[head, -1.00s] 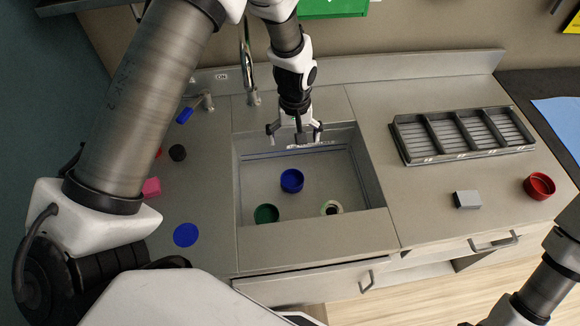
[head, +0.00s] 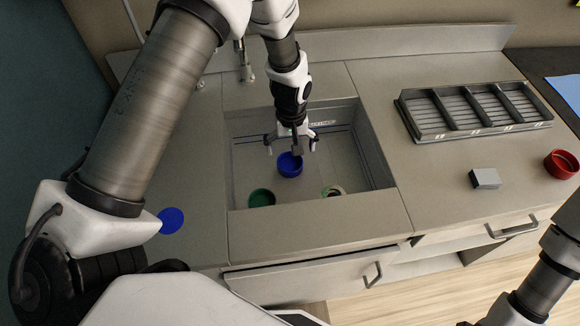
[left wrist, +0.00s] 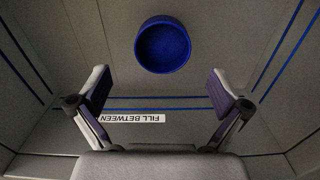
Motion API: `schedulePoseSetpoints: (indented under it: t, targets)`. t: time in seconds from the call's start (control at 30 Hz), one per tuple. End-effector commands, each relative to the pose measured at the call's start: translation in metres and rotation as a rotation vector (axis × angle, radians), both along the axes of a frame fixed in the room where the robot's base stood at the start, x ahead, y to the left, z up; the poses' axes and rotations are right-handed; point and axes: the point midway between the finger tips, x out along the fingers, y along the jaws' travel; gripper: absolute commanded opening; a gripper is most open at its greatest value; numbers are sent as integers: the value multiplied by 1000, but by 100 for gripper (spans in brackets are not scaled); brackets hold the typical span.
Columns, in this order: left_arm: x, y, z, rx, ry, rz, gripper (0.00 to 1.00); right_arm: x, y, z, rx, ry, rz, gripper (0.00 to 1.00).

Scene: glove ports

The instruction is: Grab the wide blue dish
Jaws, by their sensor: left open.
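The wide blue dish (head: 290,165) is a round, open dish on the floor of the sink basin (head: 317,210). It also shows whole in the left wrist view (left wrist: 163,45), at the top middle, beyond my fingertips. My left gripper (head: 291,142) points down into the basin, just behind and above the dish in the head view. It is open and empty, with its two fingers (left wrist: 160,92) spread wide in the left wrist view. It looks apart from the dish. My right gripper is not in view; only part of my right arm shows at the lower right.
On the right counter are a divided grey tray (head: 470,112), a grey block (head: 485,179) and a red dish (head: 561,164). A flat blue disc (head: 171,220) lies left.

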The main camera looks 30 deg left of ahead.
Motion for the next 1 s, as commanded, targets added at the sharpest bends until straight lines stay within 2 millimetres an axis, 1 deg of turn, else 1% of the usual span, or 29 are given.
schedulePoseSetpoints:
  t: [0.07,0.17,0.2,0.3,0.5,0.53,0.6,0.63,0.67,1.0]
  targets:
    - [-2,0,-9,0,4,0,100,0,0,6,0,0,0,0]
    - [-6,1,-27,0,6,0,100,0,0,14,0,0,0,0]
    - [-5,1,-36,1,3,0,100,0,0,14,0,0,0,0]
    - [-5,1,-48,0,1,0,100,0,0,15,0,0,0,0]
    - [-4,1,-50,0,0,0,100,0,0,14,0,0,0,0]
    - [-4,1,-50,0,0,0,93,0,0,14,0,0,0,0]
    - [-4,1,-50,0,0,0,70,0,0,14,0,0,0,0]
    - [-4,1,-50,0,0,0,61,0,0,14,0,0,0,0]
    - [-4,1,-50,0,0,0,56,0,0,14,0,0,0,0]
    - [-4,1,-50,0,0,0,55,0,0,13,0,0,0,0]
